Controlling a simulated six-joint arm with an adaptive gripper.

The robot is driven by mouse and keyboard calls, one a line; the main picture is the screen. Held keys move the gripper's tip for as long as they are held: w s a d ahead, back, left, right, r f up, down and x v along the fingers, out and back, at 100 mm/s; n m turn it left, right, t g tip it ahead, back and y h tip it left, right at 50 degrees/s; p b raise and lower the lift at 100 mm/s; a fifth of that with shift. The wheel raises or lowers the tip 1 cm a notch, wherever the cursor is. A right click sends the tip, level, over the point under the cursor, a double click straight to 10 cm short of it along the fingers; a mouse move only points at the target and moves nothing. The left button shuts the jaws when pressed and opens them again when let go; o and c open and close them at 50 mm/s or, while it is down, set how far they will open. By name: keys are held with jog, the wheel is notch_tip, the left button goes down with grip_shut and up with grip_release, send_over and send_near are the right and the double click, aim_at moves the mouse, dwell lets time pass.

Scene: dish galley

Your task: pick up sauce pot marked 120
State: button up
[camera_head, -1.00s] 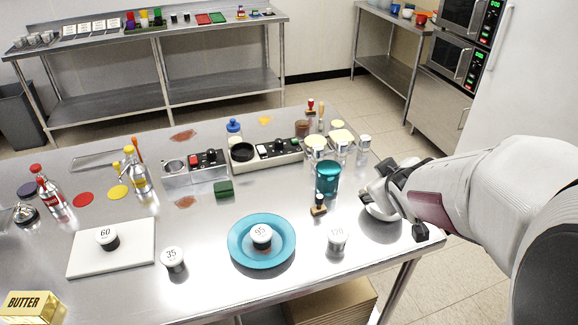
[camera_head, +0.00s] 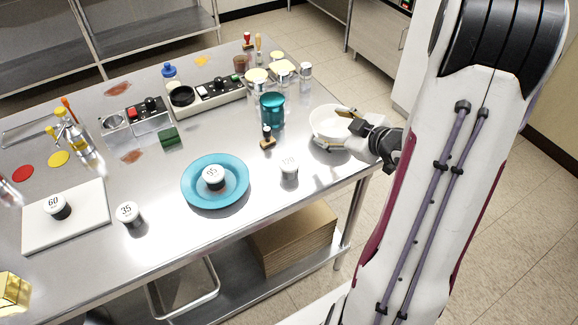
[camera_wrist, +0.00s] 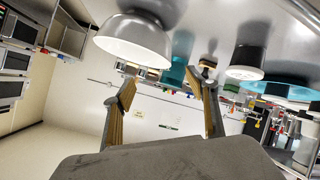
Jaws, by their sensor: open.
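The pot marked 120 (camera_head: 289,169) is a small, pale pot standing upright near the table's front edge, right of the blue plate. In the wrist view, a pot with a pale round lid (camera_wrist: 246,71) at upper right appears to be this one; its number is not readable there. My gripper (camera_head: 339,130) is at the white bowl at the table's right, to the right of the pot and apart from it. In the wrist view, its two fingers (camera_wrist: 160,86) are spread with nothing between them.
The white bowl (camera_head: 327,121) is close to my fingers. The blue plate (camera_head: 234,200) holds a pot marked 95 (camera_head: 213,178). A wooden-handled stamp (camera_head: 267,141) and a teal canister (camera_head: 271,110) stand behind the pot. A pot marked 35 (camera_head: 130,215) stands left.

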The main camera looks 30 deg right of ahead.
aim_at(289, 168)
jog(key=shift+s+a+f+t+y, duration=0.15)
jog(key=shift+s+f+t+y, duration=0.15)
jog(key=shift+s+f+y, duration=0.25)
jog(key=shift+s+a+f+t+y, duration=0.15)
jog(key=shift+s+f+t+y, duration=0.15)
jog(key=shift+s+f+y, duration=0.15)
jog(key=shift+s+a+f+t+y, duration=0.15)
jog(key=shift+s+y, duration=0.05)
jog(key=shift+s, duration=0.15)
jog(key=shift+s+a+f+t+y, duration=0.1)
jog(key=shift+s+f+t+y, duration=0.1)
jog(key=shift+s, duration=0.1)
jog(key=s+y, duration=0.1)
jog(key=s+a+t+y, duration=0.1)
jog(key=s+a+t, duration=0.1)
jog(key=s, duration=0.1)
jog(key=shift+f+y, duration=0.1)
jog(key=shift+y, duration=0.3)
jog(key=a+y, duration=0.1)
jog(key=a+f+y, duration=0.1)
jog(key=a, duration=0.1)
jog(key=a+f, duration=0.1)
jog(key=shift+s+a+f+m+y, duration=0.15)
jog(key=shift+s+a+m+y, duration=0.15)
jog(key=shift+s+y, duration=0.1)
jog(key=shift+a+f+g, duration=0.2)
jog(key=shift+a+g, duration=0.05)
jog(key=shift+a, duration=0.05)
jog(key=shift+x, duration=1.3)
